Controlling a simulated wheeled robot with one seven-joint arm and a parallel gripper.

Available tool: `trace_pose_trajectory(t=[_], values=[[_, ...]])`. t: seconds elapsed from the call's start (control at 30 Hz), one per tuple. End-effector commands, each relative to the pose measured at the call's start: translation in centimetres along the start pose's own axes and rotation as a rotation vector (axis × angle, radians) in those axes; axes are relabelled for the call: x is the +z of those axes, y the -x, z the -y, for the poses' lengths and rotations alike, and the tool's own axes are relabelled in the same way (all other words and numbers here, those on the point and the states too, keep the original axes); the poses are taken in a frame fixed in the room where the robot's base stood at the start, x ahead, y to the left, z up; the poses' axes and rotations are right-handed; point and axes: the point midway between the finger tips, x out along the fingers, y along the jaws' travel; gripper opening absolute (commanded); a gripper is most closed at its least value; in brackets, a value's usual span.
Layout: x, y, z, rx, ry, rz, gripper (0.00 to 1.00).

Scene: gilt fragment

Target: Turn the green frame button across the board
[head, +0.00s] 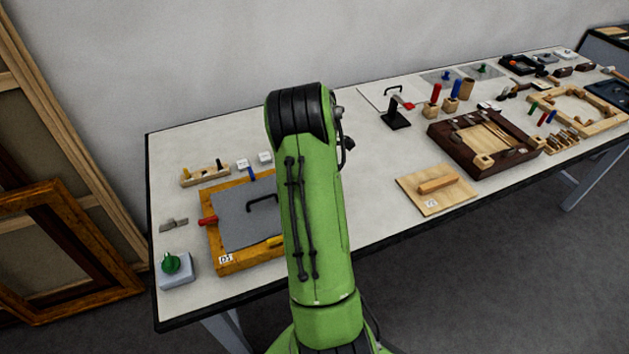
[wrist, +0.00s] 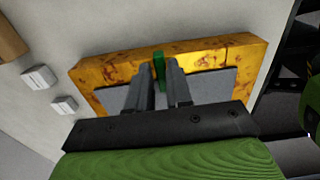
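The gilt frame (head: 231,262) lies flat on the table at the left, with a grey board (head: 235,215) inside it. A red button (head: 208,221), a blue button (head: 252,175) and a yellow button (head: 275,242) show on its sides. The green button is hidden behind my arm in the head view.
A black handle (head: 263,202) stands up from the board. A grey box with a green knob (head: 171,264), a wooden peg block (head: 205,175) and two small white blocks (head: 243,165) are nearby. A wooden board with a bar (head: 437,186) lies to the right.

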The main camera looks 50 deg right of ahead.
Motion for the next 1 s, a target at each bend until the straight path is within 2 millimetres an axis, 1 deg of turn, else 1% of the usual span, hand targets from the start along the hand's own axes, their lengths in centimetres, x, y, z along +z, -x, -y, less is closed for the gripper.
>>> trace_pose_trajectory(t=[0.03,0.1,0.37,0.47,0.57,0.8,0.9,1.0], values=[[0.0,0.0,0.0,0.0,0.0,0.0,0.28],[0.0,0.0,0.0,-0.001,-0.001,0.0,0.38],[0.0,0.0,0.1,-0.002,-0.003,-0.001,0.38],[0.0,1.0,0.0,0.0,-0.003,0.0,0.38],[0.0,3.2,0.0,0.002,-0.004,0.001,0.38],[0.1,10.2,0.0,0.003,-0.002,0.001,0.38],[0.1,12.8,0.0,0.002,-0.002,0.001,0.38],[0.1,14.6,0.0,0.001,-0.003,0.0,0.38]])
